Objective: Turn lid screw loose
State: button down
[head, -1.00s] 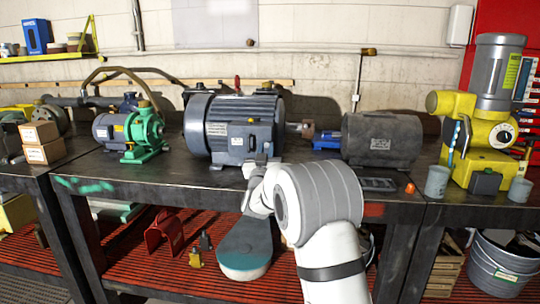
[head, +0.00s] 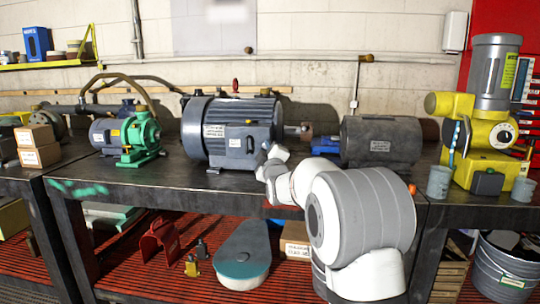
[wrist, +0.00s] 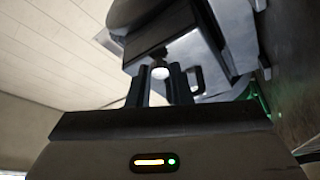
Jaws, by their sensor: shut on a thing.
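The large blue-grey motor (head: 205,130) stands on the dark workbench, with a labelled terminal box (head: 237,143) on its near side. In the wrist view the box (wrist: 190,58) fills the upper middle, tilted in the picture. A pale round screw head (wrist: 160,72) shows at its lid. My gripper (wrist: 161,76) has its two dark fingers on either side of the screw head, shut on it. In the head view my gripper (head: 262,155) is small, at the right side of the terminal box, partly hidden by my wrist.
A green pump with a motor (head: 138,138) stands left. A dark grey cylindrical motor (head: 381,141) stands right, behind my arm. A yellow machine (head: 478,135) and a grey cup (head: 439,182) are farther right. The bench front (head: 130,190) is clear at left.

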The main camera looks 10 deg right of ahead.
jog(key=n+g+h+p, duration=0.2)
jog(key=n+p, duration=0.1)
jog(key=n, duration=0.4)
jog(key=r+n+g+h+p, duration=0.1)
jog(key=n+g+p, duration=0.2)
jog(key=n, duration=0.4)
jog(key=r+n+g+h+p, duration=0.1)
jog(key=n+g+h+p, duration=0.1)
jog(key=n+p, duration=0.3)
jog(key=shift+w+a+n+g+h, duration=0.1)
jog(key=shift+a+n+g+h, duration=0.25)
jog(key=shift+n, duration=0.55)
jog(key=shift+w+a+f+n+h+p, duration=0.15)
jog(key=shift+n+h+p, duration=0.85)
jog(key=shift+n+p, duration=0.9)
jog(key=shift+s+a+f+n+h+p, duration=0.15)
jog(key=shift+n+h+p, duration=1)
jog(key=shift+p, duration=1.2)
jog(key=shift+w+a+f+n+h+p, duration=0.15)
jog(key=shift+n+h+p, duration=0.65)
jog(key=shift+n+p, duration=1.2)
jog(key=shift+d+f, duration=0.1)
